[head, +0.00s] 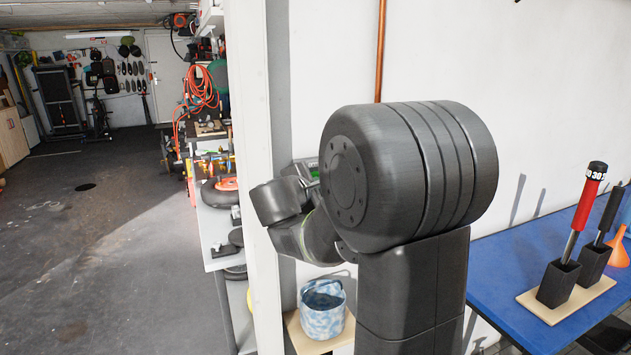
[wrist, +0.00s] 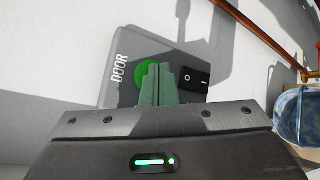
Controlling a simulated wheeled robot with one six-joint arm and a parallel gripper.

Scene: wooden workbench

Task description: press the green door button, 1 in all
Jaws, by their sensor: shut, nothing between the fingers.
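The green door button (wrist: 143,70) is a round disc on a grey panel (wrist: 122,90) marked DOOR in the wrist view. My gripper (wrist: 159,68) is shut and empty. Its fingertips overlap the right part of the button in the picture and hide some of it. I cannot tell whether they touch it.
A black rocker switch (wrist: 194,80) sits on the panel right of the fingers. A copper pipe (head: 380,50) runs down the wall. A blue-patterned bucket (head: 322,318) stands below my arm. A blue bench top (head: 500,265) with upright tools is at the right.

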